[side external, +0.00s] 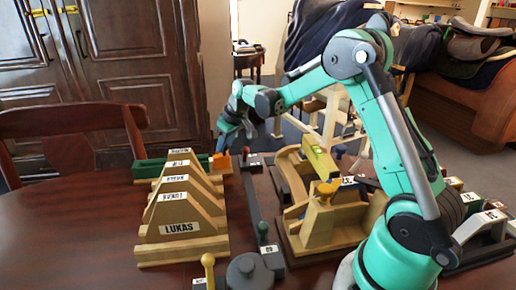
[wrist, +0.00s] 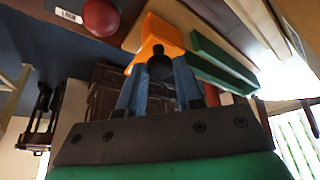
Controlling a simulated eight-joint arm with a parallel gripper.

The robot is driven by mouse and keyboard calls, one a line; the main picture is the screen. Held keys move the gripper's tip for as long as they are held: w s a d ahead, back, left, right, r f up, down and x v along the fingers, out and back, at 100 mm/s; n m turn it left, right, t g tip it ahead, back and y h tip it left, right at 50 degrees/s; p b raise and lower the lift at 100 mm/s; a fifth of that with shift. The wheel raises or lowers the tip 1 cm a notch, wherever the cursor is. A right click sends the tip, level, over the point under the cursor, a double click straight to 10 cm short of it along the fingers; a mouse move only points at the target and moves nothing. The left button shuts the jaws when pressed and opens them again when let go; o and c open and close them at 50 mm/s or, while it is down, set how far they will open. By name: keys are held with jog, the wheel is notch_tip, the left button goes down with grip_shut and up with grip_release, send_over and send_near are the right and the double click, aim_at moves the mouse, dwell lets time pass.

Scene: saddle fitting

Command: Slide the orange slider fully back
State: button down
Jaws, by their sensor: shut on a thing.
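The orange slider (side external: 220,161) is at the right end of the green rail (side external: 150,168) in the side view, behind the wooden stands. In the wrist view the orange slider (wrist: 153,34) has a dark round knob (wrist: 160,66) standing on it. The green rail (wrist: 222,62) lies beside it to the right. My gripper (wrist: 160,76) has its two blue fingers shut on the knob, one on each side. In the side view my gripper (side external: 225,146) reaches down to the slider from above; its fingertips are small and hard to make out there.
A row of labelled triangular wooden stands (side external: 180,215) is in front of the rail. A dark bar with a red knob (side external: 246,153) is just right of the slider. A wooden fixture (side external: 325,215) stands further right. Bare table (side external: 70,235) lies at left.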

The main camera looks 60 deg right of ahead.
jog(key=shift+s+d, duration=0.15)
jog(key=shift+d, duration=0.05)
jog(key=c, duration=0.6)
grip_release()
jog(key=shift+r, duration=0.1)
jog(key=v, duration=0.5)
jog(key=shift+r, duration=0.15)
jog(key=shift+s+a, duration=0.1)
jog(key=s+a+t, duration=0.1)
jog(key=s+a, duration=0.3)
jog(key=s, duration=0.1)
jog(key=s+a+r, duration=0.1)
jog(key=s+a, duration=0.4)
jog(key=s+a+r+t, duration=0.1)
jog(key=s+a, duration=0.4)
jog(key=shift+r+t, duration=0.1)
jog(key=shift+t, duration=0.2)
